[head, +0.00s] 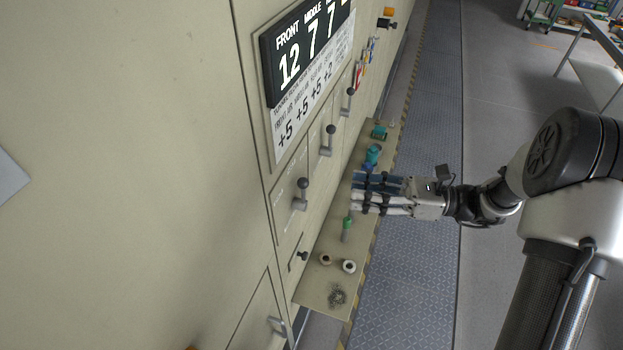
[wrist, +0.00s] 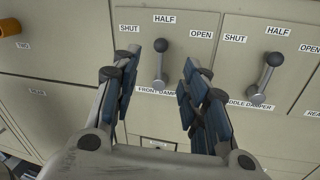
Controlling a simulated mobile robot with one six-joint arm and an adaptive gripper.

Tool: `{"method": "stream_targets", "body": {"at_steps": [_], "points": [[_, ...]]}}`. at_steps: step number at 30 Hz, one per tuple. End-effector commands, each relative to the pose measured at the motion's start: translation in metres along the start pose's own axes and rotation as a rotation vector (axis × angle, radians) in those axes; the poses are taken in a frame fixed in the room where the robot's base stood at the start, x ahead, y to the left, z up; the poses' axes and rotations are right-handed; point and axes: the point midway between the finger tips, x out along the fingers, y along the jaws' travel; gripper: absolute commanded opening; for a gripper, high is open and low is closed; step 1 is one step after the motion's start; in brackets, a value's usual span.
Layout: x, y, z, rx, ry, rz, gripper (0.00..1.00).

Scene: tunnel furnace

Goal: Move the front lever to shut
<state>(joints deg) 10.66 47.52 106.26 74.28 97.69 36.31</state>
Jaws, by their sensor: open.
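The front lever is a grey bar with a dark ball knob on the cream panel. In the wrist view the front lever (wrist: 161,63) stands nearly upright, its knob just below the HALF label, with SHUT to its left and OPEN to its right. In the head view the front lever (head: 302,194) is the nearest of three levers. My gripper (head: 353,192) is open and empty, out from the panel and to the right of the lever. In the wrist view the lever shows between the fingers of my gripper (wrist: 175,56); contact is not apparent.
The middle lever (wrist: 266,78) is to the right, tilted right of upright. A rear lever (head: 349,97) is farther along. A ledge (head: 322,280) below the panel carries rings (head: 348,266), a green-topped item (head: 347,226) and blue-green parts (head: 373,154). The walkway (head: 420,250) beside it is clear.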

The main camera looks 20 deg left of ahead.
Motion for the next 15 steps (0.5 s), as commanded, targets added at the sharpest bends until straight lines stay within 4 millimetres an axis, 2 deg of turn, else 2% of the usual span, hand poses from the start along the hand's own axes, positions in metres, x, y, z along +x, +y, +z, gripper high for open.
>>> {"method": "stream_targets", "body": {"at_steps": [1, 9, 15], "points": [[0.013, 0.001, 0.002, 0.0, 0.001, 0.004, 0.41], [0.071, 0.001, 0.001, 0.0, 0.002, 0.005, 0.41], [0.1, 0.001, 0.001, 0.0, 0.002, 0.002, 0.41]]}}
